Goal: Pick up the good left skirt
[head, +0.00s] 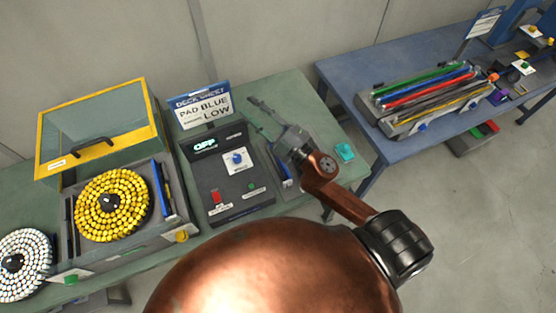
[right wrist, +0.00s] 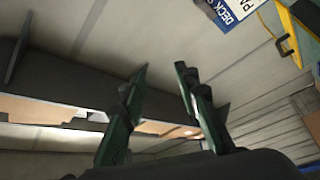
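No part in view is marked as the left skirt, so I cannot tell which one it is. Long coloured strips lie side by side in a grey rack (head: 372,112) on the blue table at the right: a green strip (head: 420,78), a red strip (head: 425,90), a yellow strip (head: 445,108) and others. My right gripper (head: 257,116) is above the green table, over the back right of the grey control box, well left of the rack. In the right wrist view its fingers (right wrist: 163,85) are apart with nothing between them. My left gripper is not in view.
The control box (head: 235,196) reads OFF. A yellow-framed clear case (head: 95,125), a yellow-studded disc (head: 90,210) and a white-studded disc (head: 35,262) are at the left. A teal block (head: 345,152) lies near the green table's right edge.

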